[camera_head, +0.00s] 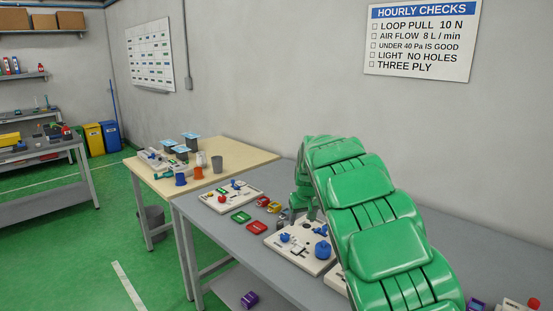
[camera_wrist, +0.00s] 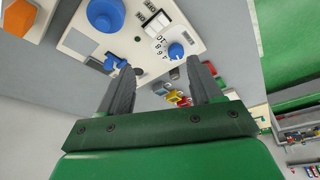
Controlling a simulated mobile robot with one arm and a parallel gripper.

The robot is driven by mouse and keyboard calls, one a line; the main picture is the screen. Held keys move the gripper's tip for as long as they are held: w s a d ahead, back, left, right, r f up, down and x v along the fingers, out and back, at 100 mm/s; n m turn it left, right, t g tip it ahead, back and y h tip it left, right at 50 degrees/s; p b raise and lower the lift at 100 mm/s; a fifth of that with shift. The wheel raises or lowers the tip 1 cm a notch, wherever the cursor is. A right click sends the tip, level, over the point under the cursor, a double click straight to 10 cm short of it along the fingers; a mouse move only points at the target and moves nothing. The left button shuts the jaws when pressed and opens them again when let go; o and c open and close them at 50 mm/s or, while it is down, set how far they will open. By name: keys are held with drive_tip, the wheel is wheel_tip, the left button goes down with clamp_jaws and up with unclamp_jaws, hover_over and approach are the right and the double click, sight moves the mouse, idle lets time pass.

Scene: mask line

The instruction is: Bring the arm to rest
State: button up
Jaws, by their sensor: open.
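My green arm reaches over the grey bench (camera_head: 200,214) in the head view and bends down toward a white panel (camera_head: 272,241). My gripper (camera_wrist: 159,63) shows in the wrist view with two dark fingers spread apart and nothing between them. The left fingertip is close to a small blue switch (camera_wrist: 114,63) on the white panel; I cannot tell whether they touch. A numbered blue dial (camera_wrist: 176,51) is near the right fingertip. In the head view my arm hides most of the gripper and part of the panel.
A wooden table (camera_head: 232,157) with cups stands beyond. A purple item (camera_head: 249,299) is low down. Green floor at left is clear.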

drive_tip(key=s+r+m+g, duration=0.1)
drive_tip(key=s+r, duration=0.3)
drive_tip(key=s, duration=0.8)
drive_tip(key=s+d+r+m+g, duration=0.15)
drive_tip(key=s+r, duration=0.25)
drive_tip(key=s, duration=0.7)
drive_tip(key=s+r+m, duration=0.2)
drive_tip(key=s+r, duration=0.2)
drive_tip(key=s, duration=0.8)
drive_tip(key=s+d+f+g, duration=0.1)
drive_tip(key=s+f, duration=0.1)
drive_tip(key=s, duration=0.6)
drive_tip(key=s+d+f+n+g, duration=0.1)
drive_tip(key=s+d+f, duration=0.1)
drive_tip(key=s, duration=0.6)
drive_tip(key=s+d+f+g, duration=0.1)
drive_tip(key=s+f, duration=0.1)
drive_tip(key=s, duration=0.7)
drive_tip(key=shift+d+f+h, duration=0.25)
drive_tip(key=shift+d+h, duration=0.1)
drive_tip(key=shift+h, duration=0.05)
drive_tip(key=shift+s+n, duration=0.1)
drive_tip(key=shift+n, duration=0.15)
